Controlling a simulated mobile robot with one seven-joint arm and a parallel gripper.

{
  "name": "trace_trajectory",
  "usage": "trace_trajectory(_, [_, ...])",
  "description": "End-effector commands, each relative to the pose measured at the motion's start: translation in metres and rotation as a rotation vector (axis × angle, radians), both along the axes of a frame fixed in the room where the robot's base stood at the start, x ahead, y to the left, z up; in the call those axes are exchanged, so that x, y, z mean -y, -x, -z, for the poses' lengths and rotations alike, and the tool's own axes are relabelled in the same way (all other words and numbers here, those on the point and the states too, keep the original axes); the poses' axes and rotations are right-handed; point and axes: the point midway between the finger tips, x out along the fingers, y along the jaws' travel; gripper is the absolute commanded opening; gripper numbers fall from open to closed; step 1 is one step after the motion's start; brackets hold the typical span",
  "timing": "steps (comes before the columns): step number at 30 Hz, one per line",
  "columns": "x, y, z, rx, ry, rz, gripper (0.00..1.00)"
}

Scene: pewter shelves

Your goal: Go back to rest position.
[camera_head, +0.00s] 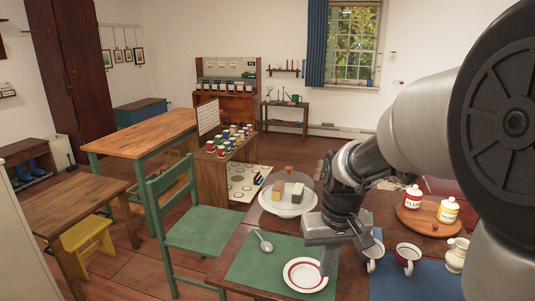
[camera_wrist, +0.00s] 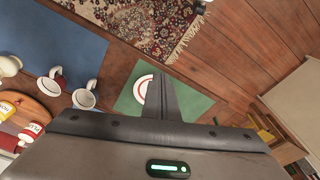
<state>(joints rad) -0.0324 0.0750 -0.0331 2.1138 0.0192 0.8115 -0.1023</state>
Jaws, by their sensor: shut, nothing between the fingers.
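My gripper (camera_head: 327,262) hangs over the dining table with its fingers together and nothing between them. In the head view its fingertips are close to the right rim of a white plate with a red ring (camera_head: 305,275). In the wrist view the shut fingers (camera_wrist: 162,82) cover part of the same plate (camera_wrist: 143,90). I cannot tell the exact height of the fingertips above the plate. The plate lies on a green placemat (camera_head: 255,263). My arm reaches in from the right side of the head view and hides part of the table.
A green chair (camera_head: 205,228) is left of the table.

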Motion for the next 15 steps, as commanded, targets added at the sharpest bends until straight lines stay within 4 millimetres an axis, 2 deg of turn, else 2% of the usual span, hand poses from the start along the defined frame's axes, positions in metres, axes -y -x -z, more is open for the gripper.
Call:
trace_trajectory(1, [0.000, 0.015, -0.023, 0.045, -0.003, 0.009, 0.00])
trace_trajectory(6, [0.001, 0.066, -0.070, 0.158, -0.011, 0.039, 0.00])
trace_trajectory(9, [0.001, 0.090, -0.085, 0.210, -0.012, 0.050, 0.00])
trace_trajectory(15, [0.002, 0.127, -0.100, 0.290, -0.015, 0.072, 0.00])
